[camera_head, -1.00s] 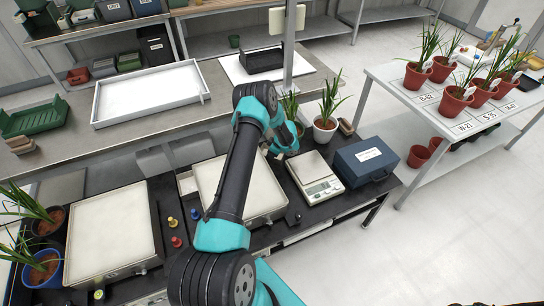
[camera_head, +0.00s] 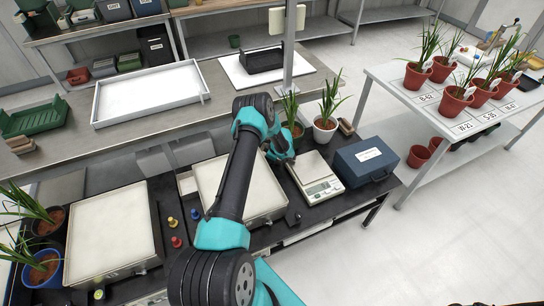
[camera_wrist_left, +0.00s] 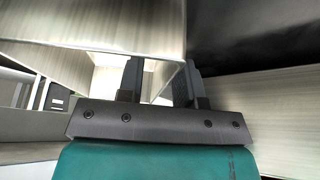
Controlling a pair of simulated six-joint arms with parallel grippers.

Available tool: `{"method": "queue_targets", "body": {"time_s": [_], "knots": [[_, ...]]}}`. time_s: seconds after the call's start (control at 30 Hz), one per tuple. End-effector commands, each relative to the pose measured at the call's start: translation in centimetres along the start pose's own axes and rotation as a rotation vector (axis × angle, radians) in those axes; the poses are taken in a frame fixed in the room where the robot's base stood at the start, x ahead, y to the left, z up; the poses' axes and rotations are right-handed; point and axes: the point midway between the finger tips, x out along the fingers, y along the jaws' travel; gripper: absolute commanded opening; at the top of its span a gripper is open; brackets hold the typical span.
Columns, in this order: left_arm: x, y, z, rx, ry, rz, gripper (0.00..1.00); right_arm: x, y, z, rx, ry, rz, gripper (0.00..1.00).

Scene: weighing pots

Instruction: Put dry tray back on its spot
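No label shows which tray is the dry one. A shallow pale metal tray (camera_head: 262,196) with a whitish inside sits on the black bench, partly hidden behind my left arm. A similar tray (camera_head: 112,232) sits to its left. My left gripper (camera_head: 284,158) is at the far right corner of the first tray; its fingers are hard to make out there. In the left wrist view the gripper (camera_wrist_left: 160,82) has its two fingers apart, close to pale metal walls; I cannot tell whether they touch. My right gripper is not in view.
A scale (camera_head: 318,180) and a blue case (camera_head: 366,162) stand right of the tray.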

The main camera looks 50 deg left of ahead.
Motion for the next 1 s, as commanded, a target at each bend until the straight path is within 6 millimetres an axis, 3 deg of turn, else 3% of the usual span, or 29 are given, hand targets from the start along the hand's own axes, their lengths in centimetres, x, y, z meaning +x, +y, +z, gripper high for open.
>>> {"method": "queue_targets", "body": {"time_s": [0.07,0.4,1.0], "knots": [[-0.01,0.00,0.00,0.000,0.000,0.000,0.32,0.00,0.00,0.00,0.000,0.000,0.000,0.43],[-0.02,0.00,0.00,0.000,0.000,0.000,0.00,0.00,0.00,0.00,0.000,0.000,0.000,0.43],[-0.41,0.04,-0.17,0.000,0.000,0.001,0.00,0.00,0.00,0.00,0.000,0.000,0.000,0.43]]}}
